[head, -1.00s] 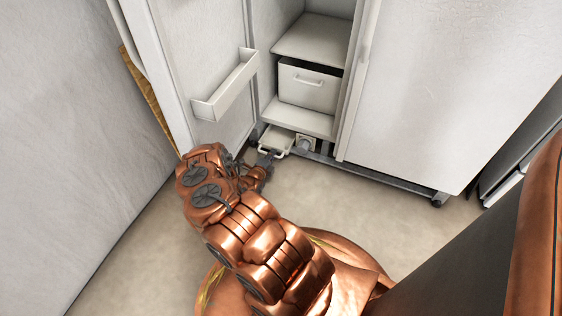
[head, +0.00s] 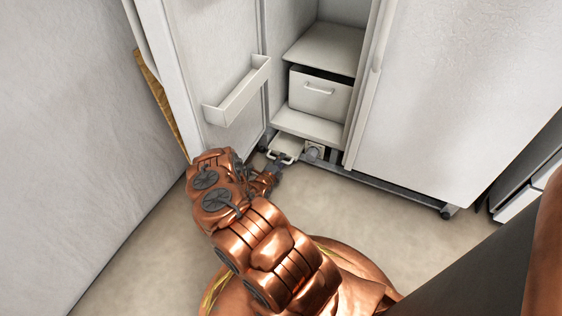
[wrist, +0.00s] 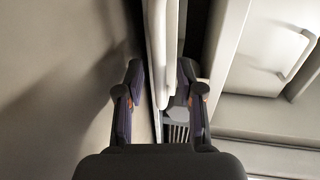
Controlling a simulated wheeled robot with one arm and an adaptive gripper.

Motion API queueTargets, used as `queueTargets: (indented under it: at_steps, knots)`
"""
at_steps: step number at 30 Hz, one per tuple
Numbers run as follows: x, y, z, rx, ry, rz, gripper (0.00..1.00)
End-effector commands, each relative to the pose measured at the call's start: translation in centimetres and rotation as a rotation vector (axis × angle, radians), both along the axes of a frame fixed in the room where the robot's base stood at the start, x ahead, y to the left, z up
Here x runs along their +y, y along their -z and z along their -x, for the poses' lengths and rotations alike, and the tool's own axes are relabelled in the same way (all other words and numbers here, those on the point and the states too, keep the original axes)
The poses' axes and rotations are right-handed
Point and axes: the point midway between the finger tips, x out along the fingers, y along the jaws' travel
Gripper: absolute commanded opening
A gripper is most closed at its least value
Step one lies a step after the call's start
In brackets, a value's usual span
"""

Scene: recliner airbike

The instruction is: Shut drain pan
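The drain pan (head: 287,143) is a small, shallow white tray low under the fridge, sticking out at the front below the open door. My gripper (head: 277,162) is down near the floor at the pan's front edge. In the wrist view my gripper (wrist: 160,84) has its two dark fingers spread apart. A white upright strip (wrist: 162,45), which looks like the pan's front or handle, shows between them. The fingers do not look closed on it. I cannot tell whether either finger touches it.
A white drawer (head: 318,98) sits inside, above the pan. The shut door (head: 450,90) is at the right. The floor (head: 350,215) in front is clear.

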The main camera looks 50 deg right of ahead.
Motion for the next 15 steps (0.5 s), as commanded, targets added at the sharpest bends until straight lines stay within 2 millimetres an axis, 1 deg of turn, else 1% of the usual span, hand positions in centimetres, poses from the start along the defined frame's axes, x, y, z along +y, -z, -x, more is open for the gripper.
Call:
queueTargets:
  at_steps: [8,14,15]
  knots:
    - [2.7,-0.6,0.5,0.000,0.000,-0.003,0.37]
    - [5.8,-1.2,1.1,0.003,-0.001,-0.004,0.37]
    - [6.5,-1.3,1.2,0.002,-0.001,-0.004,0.37]
